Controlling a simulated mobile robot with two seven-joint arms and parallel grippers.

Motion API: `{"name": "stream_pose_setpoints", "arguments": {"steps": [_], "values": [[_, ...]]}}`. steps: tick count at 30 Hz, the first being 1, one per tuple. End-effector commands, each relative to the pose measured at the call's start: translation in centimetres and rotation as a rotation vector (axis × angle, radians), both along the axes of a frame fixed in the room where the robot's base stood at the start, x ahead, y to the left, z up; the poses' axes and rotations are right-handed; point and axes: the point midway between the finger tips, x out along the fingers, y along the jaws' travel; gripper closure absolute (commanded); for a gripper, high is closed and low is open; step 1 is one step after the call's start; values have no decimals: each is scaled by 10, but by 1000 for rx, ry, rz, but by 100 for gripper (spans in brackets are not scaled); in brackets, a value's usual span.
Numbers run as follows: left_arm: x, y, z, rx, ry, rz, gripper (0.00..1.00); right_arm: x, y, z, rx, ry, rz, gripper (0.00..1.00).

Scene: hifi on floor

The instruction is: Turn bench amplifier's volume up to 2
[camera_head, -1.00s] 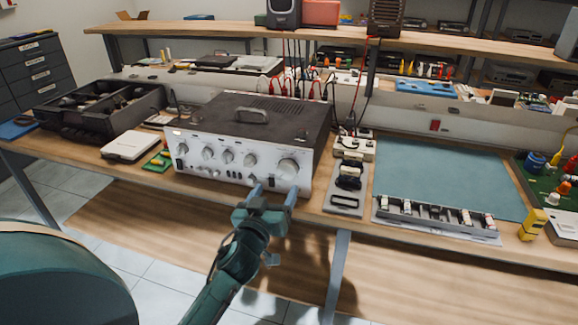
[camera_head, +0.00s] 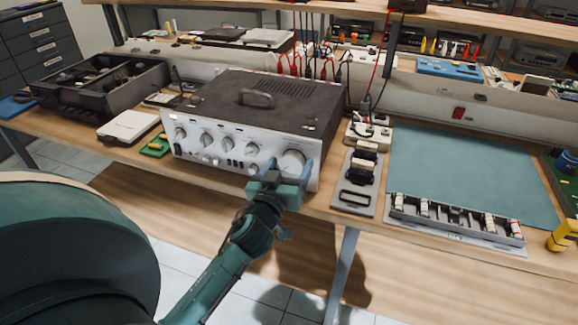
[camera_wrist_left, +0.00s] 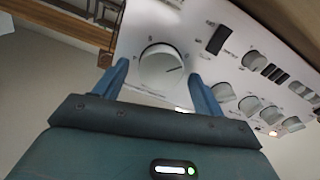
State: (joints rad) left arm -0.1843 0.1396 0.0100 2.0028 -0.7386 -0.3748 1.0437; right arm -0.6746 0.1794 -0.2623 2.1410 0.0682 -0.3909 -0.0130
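The bench amplifier (camera_head: 258,105) is a wide box with a dark top and a silver front panel, standing on the bench. Its largest knob (camera_head: 292,161) is at the right end of the panel. My left gripper (camera_head: 288,172) is at this knob, one finger on each side. In the left wrist view the pale round knob (camera_wrist_left: 160,66) sits between the open fingertips of the gripper (camera_wrist_left: 158,75), with a gap visible on both sides. A dark pointer line shows on the knob; the scale marks are too small to read surely. My right gripper is out of view.
Smaller knobs (camera_head: 205,140) run along the panel to the left. A grey block with dark plugs (camera_head: 357,195) stands right of the amplifier, by a teal mat (camera_head: 465,170). Red and black cables (camera_head: 310,68) hang behind. The space before the bench edge is free.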

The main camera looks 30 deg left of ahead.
Motion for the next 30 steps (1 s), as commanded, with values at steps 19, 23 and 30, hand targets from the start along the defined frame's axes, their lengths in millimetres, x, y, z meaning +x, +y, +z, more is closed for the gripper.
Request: {"name": "stream_pose_setpoints", "arguments": {"steps": [19, 23, 30], "values": [[0, 0, 0, 2, 0, 0, 75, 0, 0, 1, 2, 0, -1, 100], [0, 0, 0, 16, 4, 0, 75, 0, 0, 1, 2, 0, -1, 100], [0, 0, 1, 110, 25, 0, 75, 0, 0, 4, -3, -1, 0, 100]]}}
